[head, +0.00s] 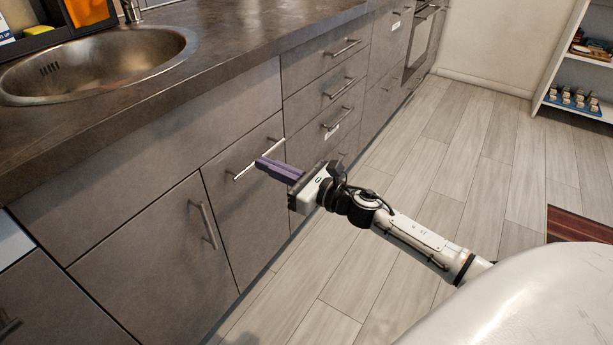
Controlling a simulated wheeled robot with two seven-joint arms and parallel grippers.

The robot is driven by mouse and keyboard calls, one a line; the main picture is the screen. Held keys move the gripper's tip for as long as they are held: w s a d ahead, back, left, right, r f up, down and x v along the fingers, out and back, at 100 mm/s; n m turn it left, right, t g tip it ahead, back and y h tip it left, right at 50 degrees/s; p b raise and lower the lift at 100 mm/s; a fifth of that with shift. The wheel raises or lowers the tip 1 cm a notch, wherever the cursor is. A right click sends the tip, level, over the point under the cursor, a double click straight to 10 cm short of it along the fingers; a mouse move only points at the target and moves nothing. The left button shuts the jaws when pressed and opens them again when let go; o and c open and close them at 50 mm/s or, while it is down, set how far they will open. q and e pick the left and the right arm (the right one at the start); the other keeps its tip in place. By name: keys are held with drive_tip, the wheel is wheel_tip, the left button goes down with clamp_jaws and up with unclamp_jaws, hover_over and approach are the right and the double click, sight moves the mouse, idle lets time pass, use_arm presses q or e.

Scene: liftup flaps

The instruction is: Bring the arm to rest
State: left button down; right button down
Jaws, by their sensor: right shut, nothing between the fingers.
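My right gripper (262,164) has purple fingers that are shut with nothing between them. It is at the end of my white and black right arm, which reaches in from the lower right. The fingertips point left, at the bar handle (243,173) of a grey cabinet front. They overlap the handle's right part in the picture; I cannot tell whether they touch it. That cabinet front (234,225) looks flush with its neighbours. My left gripper is not in view.
The counter (225,43) with a round steel sink (95,62) runs along the left. Grey drawers (325,85) and a lower door (150,265) have protruding bar handles. The wooden floor (440,165) is clear. A white shelf (585,65) stands far right, and a red rug (575,226) lies at right.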

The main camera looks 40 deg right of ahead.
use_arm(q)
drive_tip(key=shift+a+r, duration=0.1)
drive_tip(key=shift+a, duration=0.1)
use_arm(e)
drive_tip(key=v, duration=0.7)
drive_tip(key=shift+s, duration=0.35)
